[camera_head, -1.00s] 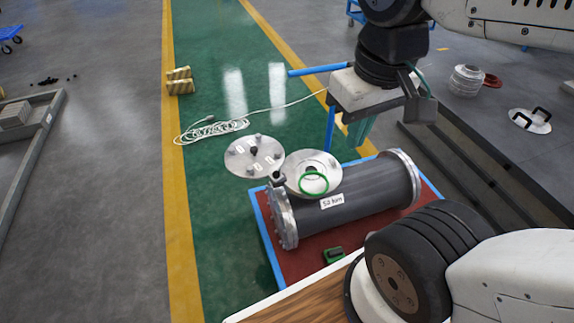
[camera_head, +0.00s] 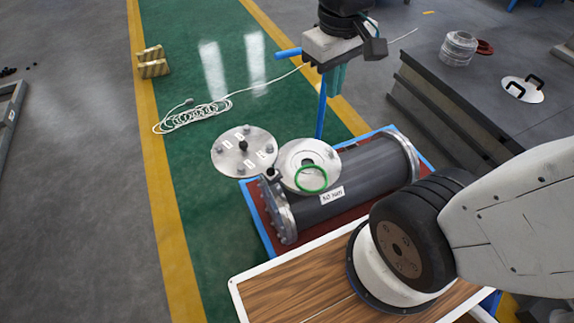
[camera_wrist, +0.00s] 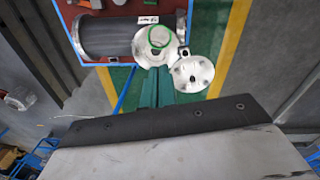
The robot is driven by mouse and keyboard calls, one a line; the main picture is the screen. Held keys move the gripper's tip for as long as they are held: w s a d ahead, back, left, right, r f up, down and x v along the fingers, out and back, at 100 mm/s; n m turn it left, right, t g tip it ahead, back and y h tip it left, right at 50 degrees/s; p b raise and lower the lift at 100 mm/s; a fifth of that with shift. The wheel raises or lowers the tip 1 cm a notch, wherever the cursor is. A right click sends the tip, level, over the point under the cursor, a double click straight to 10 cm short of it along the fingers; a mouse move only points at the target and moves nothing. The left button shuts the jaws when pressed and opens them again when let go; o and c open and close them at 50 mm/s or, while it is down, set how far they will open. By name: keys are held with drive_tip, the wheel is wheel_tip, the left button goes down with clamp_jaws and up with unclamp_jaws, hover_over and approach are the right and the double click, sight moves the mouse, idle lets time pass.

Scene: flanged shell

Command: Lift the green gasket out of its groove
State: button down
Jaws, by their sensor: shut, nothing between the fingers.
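Part of the ring reaches past the disc edge in front of the dark shell (camera_head: 370,172). I cannot tell whether it sits in a groove. In the wrist view the gasket (camera_wrist: 158,47) shows on the disc (camera_wrist: 145,57). My gripper (camera_head: 334,94) has teal fingers, shut and empty, pointing down above and behind the disc, apart from the gasket. Its fingers (camera_wrist: 157,72) show below the disc in the wrist view.
A bolted round cover (camera_head: 232,165) lies left of the disc. The shell rests on a red, blue-edged platform (camera_head: 253,215). A wooden-topped table (camera_head: 290,285) is in front. A coiled white cable (camera_head: 195,117) lies on the green floor. A dark stepped platform (camera_head: 440,100) stands right.

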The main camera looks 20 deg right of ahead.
drive_tip(key=w+a+f+n+g+h, duration=0.1)
drive_tip(key=w+f+n, duration=0.1)
drive_tip(key=w+f, duration=0.55)
drive_tip(key=w+a+f+n+g, duration=0.15)
drive_tip(key=w+f, duration=0.35)
drive_tip(key=f, duration=0.6)
drive_tip(key=f+n, duration=0.1)
drive_tip(key=f, duration=0.6)
drive_tip(key=f+n, duration=0.1)
drive_tip(key=f, duration=0.6)
drive_tip(key=f+n, duration=0.1)
drive_tip(key=f, duration=0.6)
drive_tip(key=shift+w, duration=0.35)
drive_tip(key=shift+s+d+f, duration=0.1)
drive_tip(key=shift+d+f, duration=0.05)
drive_tip(key=shift+f, duration=0.25)
